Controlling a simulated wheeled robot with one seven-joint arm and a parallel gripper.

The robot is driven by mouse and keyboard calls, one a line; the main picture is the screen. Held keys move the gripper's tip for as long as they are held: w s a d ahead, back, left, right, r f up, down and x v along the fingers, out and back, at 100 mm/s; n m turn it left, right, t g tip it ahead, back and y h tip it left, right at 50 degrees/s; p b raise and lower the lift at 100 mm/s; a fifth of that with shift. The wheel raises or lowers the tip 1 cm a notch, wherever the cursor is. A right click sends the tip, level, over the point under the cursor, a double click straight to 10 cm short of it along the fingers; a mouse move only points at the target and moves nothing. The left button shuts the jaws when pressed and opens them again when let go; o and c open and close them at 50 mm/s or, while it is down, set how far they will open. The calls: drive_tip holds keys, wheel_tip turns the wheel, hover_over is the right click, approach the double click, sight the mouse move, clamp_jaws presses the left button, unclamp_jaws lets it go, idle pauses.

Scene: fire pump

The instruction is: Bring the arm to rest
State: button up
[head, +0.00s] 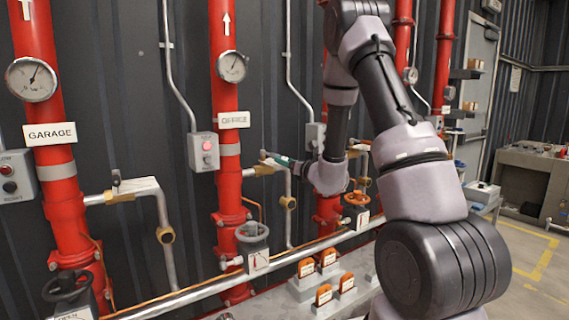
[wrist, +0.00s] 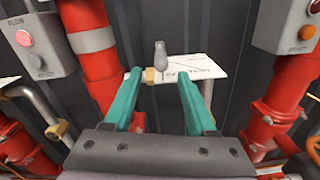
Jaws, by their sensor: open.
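My arm reaches from the right of the head view toward the pipes on the dark wall. My gripper (wrist: 160,82) shows in the wrist view with two teal fingers apart and nothing between their pads. Just beyond the fingertips is a small grey lever (wrist: 160,54) on a brass fitting, with a white tag (wrist: 195,68) beside it. In the head view my gripper (head: 277,159) is small and partly hidden by my wrist, close to the side branch of the OFFICE pipe (head: 225,110). I cannot tell whether a finger touches the fitting.
The GARAGE pipe (head: 60,190) stands at the left, with a gauge (head: 31,79). A control box (head: 204,151) sits beside the OFFICE pipe. A handwheel valve (head: 252,237) and orange padlocks (head: 324,294) are below. Open floor (head: 530,270) lies at the right, before a grey bench (head: 530,180).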

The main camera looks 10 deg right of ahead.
drive_tip(key=s+a+r+n+g+y, duration=0.4)
drive_tip(key=s+a+r+n+y, duration=0.35)
drive_tip(key=a+r, duration=0.2)
drive_tip(key=s+a+r+n+g, duration=0.2)
drive_tip(key=s+n+g, duration=0.1)
drive_tip(key=s+n, duration=0.25)
drive_tip(key=s+a+r+n+g, duration=0.2)
drive_tip(key=s+r+n+g, duration=0.15)
drive_tip(key=s, duration=0.35)
drive_tip(key=s+d+f+n+g+h, duration=0.1)
drive_tip(key=s+d+n+g+h, duration=0.25)
drive_tip(key=s+n, duration=0.55)
drive_tip(key=s+d+r+n+t+h, duration=0.1)
drive_tip(key=s+d+n+t+h, duration=0.3)
drive_tip(key=s+d+h, duration=0.3)
drive_tip(key=s+d, duration=0.1)
drive_tip(key=d, duration=0.3)
drive_tip(key=shift+d+n+h, duration=0.25)
drive_tip(key=shift+n+h, duration=0.1)
drive_tip(key=shift+h, duration=0.05)
drive_tip(key=shift+s+r, duration=0.1)
